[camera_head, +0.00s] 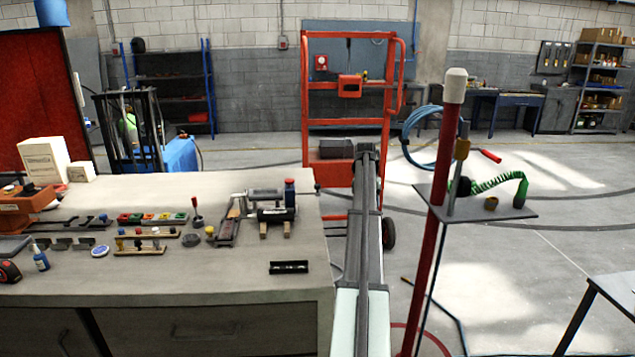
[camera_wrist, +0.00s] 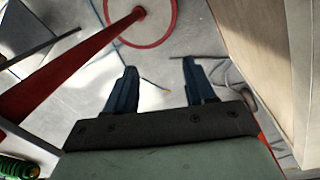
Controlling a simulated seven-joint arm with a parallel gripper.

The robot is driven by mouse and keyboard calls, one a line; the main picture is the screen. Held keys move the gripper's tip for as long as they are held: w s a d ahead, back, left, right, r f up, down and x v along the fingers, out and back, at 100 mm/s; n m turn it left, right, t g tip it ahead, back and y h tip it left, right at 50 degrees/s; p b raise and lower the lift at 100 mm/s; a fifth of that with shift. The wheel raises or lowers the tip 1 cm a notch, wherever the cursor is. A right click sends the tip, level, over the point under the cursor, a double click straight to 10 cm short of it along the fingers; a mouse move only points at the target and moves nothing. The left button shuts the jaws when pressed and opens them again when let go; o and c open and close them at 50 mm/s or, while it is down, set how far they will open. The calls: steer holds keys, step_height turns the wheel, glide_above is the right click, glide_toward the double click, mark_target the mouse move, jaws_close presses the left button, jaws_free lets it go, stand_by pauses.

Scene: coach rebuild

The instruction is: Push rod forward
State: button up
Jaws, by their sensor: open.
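An upright red rod (camera_head: 424,270) with a white cap (camera_head: 455,85) stands on the floor right of my arm. In the wrist view the red rod (camera_wrist: 75,80) runs from the lower left up to its ring-shaped base (camera_wrist: 148,43). A small lever with a dark red knob (camera_head: 197,206) stands on the workbench (camera_head: 190,275). My gripper (camera_wrist: 158,82) is open, with nothing between its two dark fingers but floor behind them. The rod is left of the fingers in the wrist view, apart from them. The fingers cannot be made out in the head view.
A small grey shelf (camera_head: 475,203) on the rod's stand holds a green coiled hose (camera_head: 500,180). The workbench, with several tools, lies left of my arm; its side (camera_wrist: 275,50) is close at right in the wrist view. A red cart frame (camera_head: 387,100) stands ahead. Floor right is mostly clear.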

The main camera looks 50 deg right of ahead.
steer(key=w+d+r, duration=0.2)
steer(key=w+r, duration=0.1)
steer(key=r, duration=0.7)
step_height(320, 180, up, 10)
steer(key=n+t, duration=0.1)
steer(key=n, duration=0.1)
glide_above(317, 184)
step_height(317, 184, down, 13)
steer(key=shift+s+a+r, duration=0.1)
steer(key=shift+s+r, duration=0.05)
jaws_close()
